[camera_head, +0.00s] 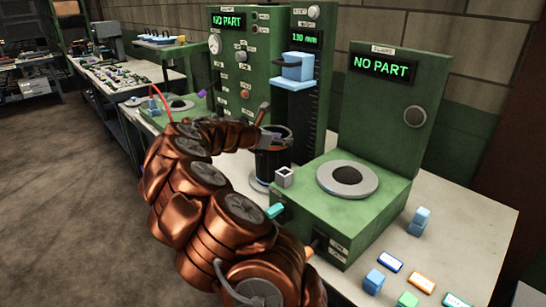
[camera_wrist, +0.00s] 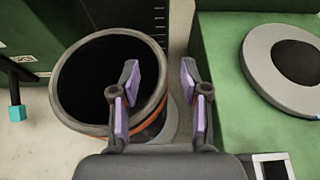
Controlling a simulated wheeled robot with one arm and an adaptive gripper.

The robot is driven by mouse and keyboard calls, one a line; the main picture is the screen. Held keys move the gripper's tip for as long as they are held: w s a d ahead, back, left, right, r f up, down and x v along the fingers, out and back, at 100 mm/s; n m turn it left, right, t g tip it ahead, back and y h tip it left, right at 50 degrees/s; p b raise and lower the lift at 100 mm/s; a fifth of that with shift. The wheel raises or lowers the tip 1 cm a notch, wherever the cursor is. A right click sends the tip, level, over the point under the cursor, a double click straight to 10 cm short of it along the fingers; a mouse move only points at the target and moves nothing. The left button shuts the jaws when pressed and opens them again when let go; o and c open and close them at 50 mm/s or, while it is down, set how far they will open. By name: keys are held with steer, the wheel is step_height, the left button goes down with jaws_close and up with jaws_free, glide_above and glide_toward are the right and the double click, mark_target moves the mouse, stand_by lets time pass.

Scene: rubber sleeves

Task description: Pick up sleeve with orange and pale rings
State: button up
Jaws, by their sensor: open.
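The sleeve (camera_wrist: 70,110) is a dark, open-topped cylinder, standing upright in the wrist view with an orange ring visible on its lower right side. A pale ring is hard to make out. In the head view the sleeve (camera_head: 271,163) stands below the tall gauge, partly hidden by my arm. My gripper (camera_wrist: 160,85) is open, with lilac pads on both fingers. In the wrist view its left finger overlaps the sleeve's opening and its right finger lies beyond the right wall, so the rim shows between them. I cannot tell whether either finger touches. My gripper (camera_head: 268,133) is small in the head view.
A green machine (camera_head: 340,220) with a round grey seat (camera_head: 347,179) and a "NO PART" display stands close on the right. A tall gauge (camera_head: 297,90) with a blue block rises behind the sleeve. Small coloured blocks and labels lie on the table (camera_head: 455,235) at front right.

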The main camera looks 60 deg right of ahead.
jaws_close()
stand_by(0.6)
